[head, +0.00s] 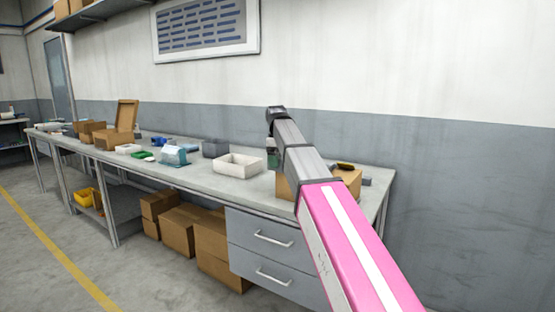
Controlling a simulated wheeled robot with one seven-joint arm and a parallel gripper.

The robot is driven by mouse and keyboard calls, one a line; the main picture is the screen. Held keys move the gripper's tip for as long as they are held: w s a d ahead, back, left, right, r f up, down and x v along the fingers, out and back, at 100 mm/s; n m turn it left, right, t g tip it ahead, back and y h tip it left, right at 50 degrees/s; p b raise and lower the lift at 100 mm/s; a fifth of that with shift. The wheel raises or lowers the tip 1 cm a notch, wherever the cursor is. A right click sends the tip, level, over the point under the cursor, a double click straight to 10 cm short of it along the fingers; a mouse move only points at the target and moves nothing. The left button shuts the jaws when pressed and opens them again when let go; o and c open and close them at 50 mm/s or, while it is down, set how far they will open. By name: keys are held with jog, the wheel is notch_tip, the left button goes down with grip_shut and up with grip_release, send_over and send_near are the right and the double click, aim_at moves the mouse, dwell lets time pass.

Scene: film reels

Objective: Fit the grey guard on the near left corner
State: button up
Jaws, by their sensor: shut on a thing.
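My gripper (271,158) points down at the end of my raised arm, above the workbench. It is small here and partly covered by my own arm. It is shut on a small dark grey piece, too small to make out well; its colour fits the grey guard. A brown cardboard box (284,187) stands on the bench below and behind my arm. My arm hides its middle, and its right part shows past the arm. I cannot tell the gap between the held piece and the box's near left corner.
A dark and yellow item (345,166) lies on or by the box's top. A white tray (239,166), a grey bin (215,148) and a teal holder (173,156) stand to the left on the workbench (205,181). Drawers (262,240) hang under the bench.

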jog(key=shift+f, duration=0.55)
jog(key=o, duration=0.9)
